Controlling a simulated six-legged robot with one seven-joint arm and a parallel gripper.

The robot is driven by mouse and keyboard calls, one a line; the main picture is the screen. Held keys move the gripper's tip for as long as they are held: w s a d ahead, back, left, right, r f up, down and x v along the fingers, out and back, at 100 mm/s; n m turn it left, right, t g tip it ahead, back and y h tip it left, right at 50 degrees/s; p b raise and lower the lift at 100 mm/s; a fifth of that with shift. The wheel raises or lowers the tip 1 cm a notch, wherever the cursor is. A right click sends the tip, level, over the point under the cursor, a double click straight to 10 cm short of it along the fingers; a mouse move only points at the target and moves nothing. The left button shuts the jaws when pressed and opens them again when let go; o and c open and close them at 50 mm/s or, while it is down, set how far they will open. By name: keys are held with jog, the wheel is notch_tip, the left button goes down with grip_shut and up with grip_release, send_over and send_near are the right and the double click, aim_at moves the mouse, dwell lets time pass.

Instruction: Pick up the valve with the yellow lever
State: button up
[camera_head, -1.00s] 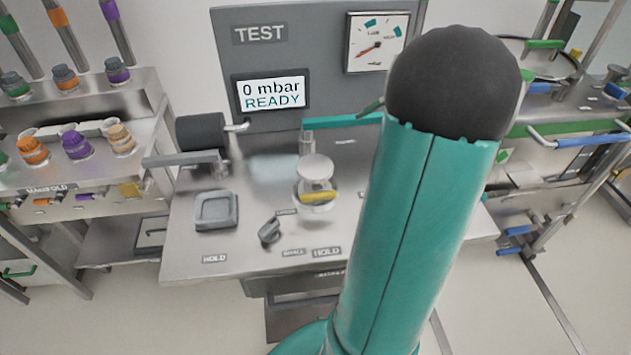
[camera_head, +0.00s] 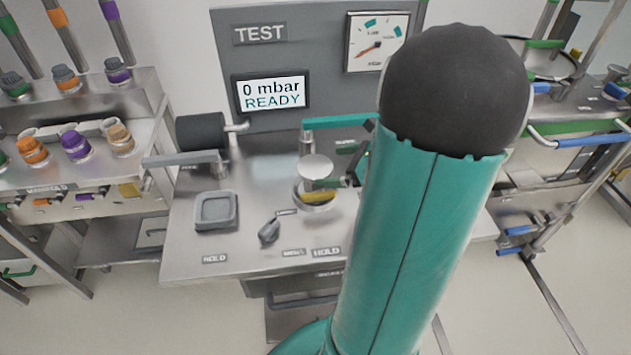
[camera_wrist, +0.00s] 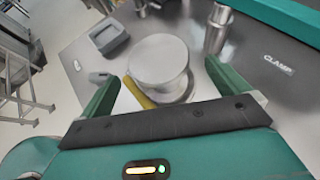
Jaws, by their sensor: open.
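The valve (camera_head: 315,168) stands on the metal bench, with a round pale top and a yellow lever (camera_head: 313,197) low on its near side. In the wrist view the valve (camera_wrist: 158,60) lies between the fingers, with its yellow lever (camera_wrist: 138,93) close to the left finger. My gripper (camera_wrist: 161,73) is open, with one green finger on each side of the valve. My arm hides the rest of the gripper there. I cannot tell whether the fingers touch the valve.
A teal clamp arm (camera_head: 338,122) on a metal post stands just behind the valve. A grey square tray (camera_head: 217,211) and a dark knob (camera_head: 269,232) are to its left and front. The test panel (camera_head: 290,60) reads "0 mbar READY".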

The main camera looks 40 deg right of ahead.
aim_at(319, 167)
jog(key=x, duration=0.5)
jog(key=shift+w+a, duration=0.25)
jog(key=shift+w, duration=0.05)
jog(key=c, duration=1.6)
